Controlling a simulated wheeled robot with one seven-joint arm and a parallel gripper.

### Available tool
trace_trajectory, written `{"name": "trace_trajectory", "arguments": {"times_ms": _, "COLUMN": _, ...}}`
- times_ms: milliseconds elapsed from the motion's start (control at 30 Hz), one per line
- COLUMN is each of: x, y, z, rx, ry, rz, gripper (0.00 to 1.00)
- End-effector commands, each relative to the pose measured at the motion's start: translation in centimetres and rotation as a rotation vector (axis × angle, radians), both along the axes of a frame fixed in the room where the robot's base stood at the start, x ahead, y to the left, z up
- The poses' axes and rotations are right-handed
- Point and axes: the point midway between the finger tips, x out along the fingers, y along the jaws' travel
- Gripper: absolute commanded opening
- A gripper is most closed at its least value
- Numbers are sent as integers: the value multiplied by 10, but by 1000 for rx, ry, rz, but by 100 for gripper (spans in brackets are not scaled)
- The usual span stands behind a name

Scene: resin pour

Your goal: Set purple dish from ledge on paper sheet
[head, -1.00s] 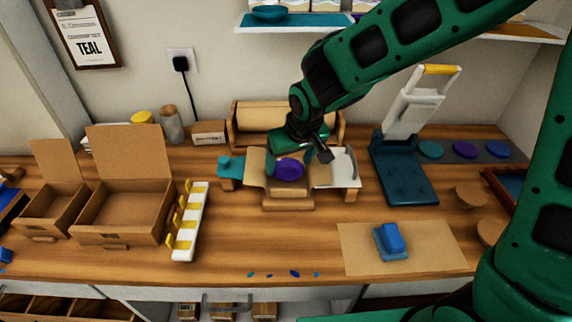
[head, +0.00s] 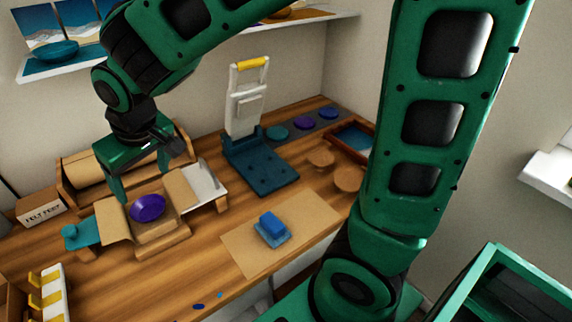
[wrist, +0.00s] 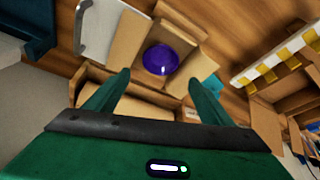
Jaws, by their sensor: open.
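The purple dish (head: 147,208) is a small round bowl sitting in an open cardboard box (head: 160,241) with its flaps spread. It also shows in the wrist view (wrist: 160,59), ahead of my fingertips. My gripper (head: 147,181) is open and empty, above and behind the dish and apart from it. In the wrist view its two fingers (wrist: 158,78) are spread wide with nothing between them. The brown paper sheet (head: 242,256) lies flat at the front of the bench, right of the box. A blue block-shaped object (head: 272,229) stands on the sheet.
A blue press with a white lever (head: 262,172) stands behind the sheet. Round cork-like discs (head: 348,178) lie to the right. A white rack with yellow pegs (head: 48,292) is at left. A shelf with a teal bowl (head: 56,51) hangs above. Bare sheet surrounds the blue object.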

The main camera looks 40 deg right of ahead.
Motion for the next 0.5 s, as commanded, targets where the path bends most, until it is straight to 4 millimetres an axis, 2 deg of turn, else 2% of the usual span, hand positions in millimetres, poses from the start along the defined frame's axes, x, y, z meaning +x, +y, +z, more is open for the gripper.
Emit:
{"name": "trace_trajectory", "arguments": {"times_ms": 67, "x": 1, "y": -16, "z": 1, "rx": -9, "ry": 5, "rz": -28, "gripper": 75}}
{"name": "trace_trajectory", "arguments": {"times_ms": 133, "x": 1, "y": -45, "z": 2, "rx": -26, "ry": 15, "rz": -78, "gripper": 75}}
{"name": "trace_trajectory", "arguments": {"times_ms": 167, "x": 0, "y": -63, "z": 3, "rx": -36, "ry": 24, "rz": -110, "gripper": 75}}
{"name": "trace_trajectory", "arguments": {"times_ms": 267, "x": -14, "y": -138, "z": 5, "rx": -68, "ry": 67, "rz": -246, "gripper": 75}}
{"name": "trace_trajectory", "arguments": {"times_ms": 300, "x": -26, "y": -171, "z": 5, "rx": -78, "ry": 91, "rz": -310, "gripper": 75}}
{"name": "trace_trajectory", "arguments": {"times_ms": 367, "x": -49, "y": -219, "z": 6, "rx": -85, "ry": 132, "rz": -410, "gripper": 75}}
{"name": "trace_trajectory", "arguments": {"times_ms": 400, "x": -68, "y": -248, "z": 5, "rx": -86, "ry": 163, "rz": -477, "gripper": 75}}
{"name": "trace_trajectory", "arguments": {"times_ms": 467, "x": -101, "y": -285, "z": 3, "rx": -76, "ry": 212, "rz": -576, "gripper": 75}}
{"name": "trace_trajectory", "arguments": {"times_ms": 500, "x": -123, "y": -305, "z": 2, "rx": -64, "ry": 245, "rz": -636, "gripper": 75}}
